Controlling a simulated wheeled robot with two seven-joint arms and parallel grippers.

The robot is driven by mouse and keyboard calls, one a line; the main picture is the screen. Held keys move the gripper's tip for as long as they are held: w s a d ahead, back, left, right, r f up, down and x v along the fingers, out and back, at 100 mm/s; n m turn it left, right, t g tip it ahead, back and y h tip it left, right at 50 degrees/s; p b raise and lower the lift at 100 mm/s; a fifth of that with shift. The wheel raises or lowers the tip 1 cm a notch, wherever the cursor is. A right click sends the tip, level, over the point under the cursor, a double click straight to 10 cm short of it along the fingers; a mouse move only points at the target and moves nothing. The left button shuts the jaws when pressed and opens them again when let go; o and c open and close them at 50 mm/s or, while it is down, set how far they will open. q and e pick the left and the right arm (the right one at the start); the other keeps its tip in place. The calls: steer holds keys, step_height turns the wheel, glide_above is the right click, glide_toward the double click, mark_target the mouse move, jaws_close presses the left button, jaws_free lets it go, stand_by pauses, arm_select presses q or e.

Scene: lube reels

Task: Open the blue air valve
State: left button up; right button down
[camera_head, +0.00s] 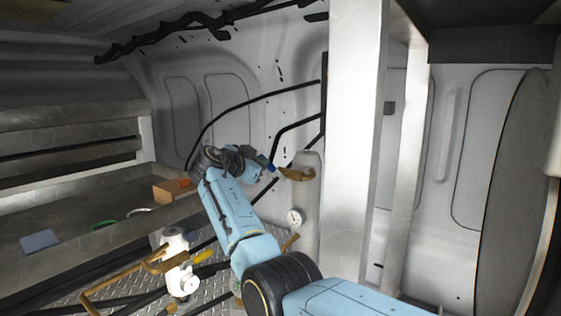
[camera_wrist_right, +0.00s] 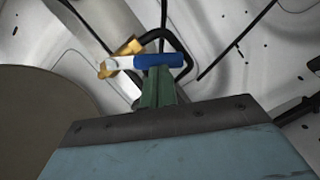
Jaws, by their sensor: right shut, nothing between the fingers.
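The blue air valve handle (camera_wrist_right: 160,60) lies across the upper middle of the right wrist view, with a pale metal lever end at its left. A brass fitting (camera_wrist_right: 130,46) is beside that end. In the head view the brass fitting (camera_head: 297,173) sits at the top of a pale cylinder, with a small bit of the blue handle (camera_head: 271,168) at its left. My right gripper (camera_wrist_right: 157,88) has its green fingers shut and empty. Its tips are at the handle's lower edge in the picture; I cannot tell whether they touch. My left gripper is not in view.
A pale upright post (camera_head: 350,130) stands right of the valve. A gauge (camera_head: 294,217) is on the cylinder below. A white pump with brass pipes (camera_head: 175,245) stands at lower left. A shelf (camera_head: 120,235) at left holds an orange box (camera_head: 172,190). A large disc (camera_head: 515,200) is at right.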

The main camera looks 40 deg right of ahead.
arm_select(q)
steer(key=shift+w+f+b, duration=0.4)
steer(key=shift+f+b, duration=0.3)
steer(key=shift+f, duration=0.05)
arm_select(e)
steer(key=f+n, duration=0.1)
steer(key=w+f+n+g, duration=0.1)
steer(key=shift+w+a+f+n, duration=0.15)
steer(key=shift+w+f+n, duration=0.05)
steer(key=shift+n, duration=0.2)
